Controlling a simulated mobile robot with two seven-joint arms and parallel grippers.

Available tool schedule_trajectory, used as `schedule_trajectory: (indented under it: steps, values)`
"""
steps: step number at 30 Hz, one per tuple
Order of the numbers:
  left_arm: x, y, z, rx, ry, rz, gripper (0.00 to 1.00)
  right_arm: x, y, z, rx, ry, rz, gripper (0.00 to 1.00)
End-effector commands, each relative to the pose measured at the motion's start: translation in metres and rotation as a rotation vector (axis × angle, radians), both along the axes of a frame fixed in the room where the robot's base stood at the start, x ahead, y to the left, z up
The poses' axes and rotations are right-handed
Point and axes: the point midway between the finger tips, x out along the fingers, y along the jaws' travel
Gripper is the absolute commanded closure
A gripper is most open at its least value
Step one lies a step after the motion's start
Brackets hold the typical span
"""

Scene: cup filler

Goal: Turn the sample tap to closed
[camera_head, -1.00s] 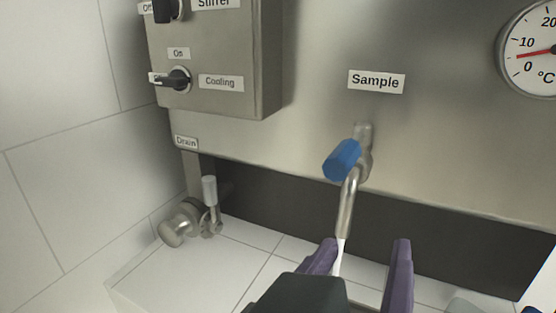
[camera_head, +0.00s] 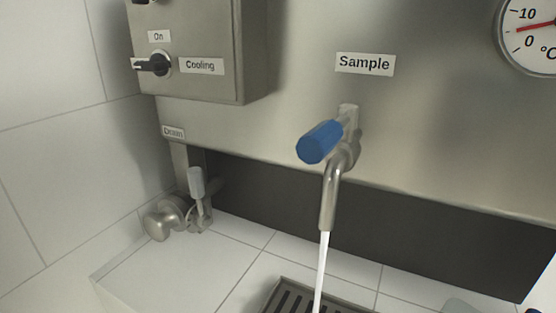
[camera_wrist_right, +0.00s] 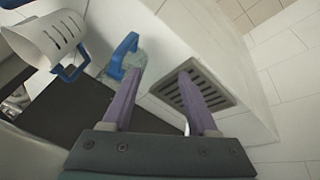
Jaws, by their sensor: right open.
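The sample tap has a blue handle (camera_head: 320,142) that points out to the left and toward me, above a bent metal spout (camera_head: 333,190). A thin white stream (camera_head: 321,270) runs down from the spout toward a slotted drain grate (camera_head: 288,298). The "Sample" label (camera_head: 365,63) is above the tap. My right gripper (camera_wrist_right: 160,75) is open and empty in the right wrist view, its purple fingers apart near the grate, which also shows there (camera_wrist_right: 205,85). It is out of the head view. I cannot make out the sample tap in the wrist view. My left gripper is not in view.
At the left are the switch box with its cooling knob (camera_head: 155,64) and the drain valve (camera_head: 196,185). A gauge (camera_head: 535,35) is at the upper right. The wrist view shows a slotted white container (camera_wrist_right: 45,40) and a blue handle (camera_wrist_right: 121,55) near the fingers.

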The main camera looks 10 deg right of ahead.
Motion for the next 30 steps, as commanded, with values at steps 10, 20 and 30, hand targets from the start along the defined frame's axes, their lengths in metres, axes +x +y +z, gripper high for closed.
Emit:
schedule_trajectory:
  steps: [10,20,30]
  values:
    - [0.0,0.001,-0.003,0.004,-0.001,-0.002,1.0,-0.011,-0.005,-0.002,0.063,0.027,0.056,0.41]
    - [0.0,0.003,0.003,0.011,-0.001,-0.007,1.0,-0.003,-0.018,0.002,0.004,-0.007,0.138,0.6]
    - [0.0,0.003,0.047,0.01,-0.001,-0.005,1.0,0.077,-0.109,0.085,-0.84,-0.291,1.208,0.98]
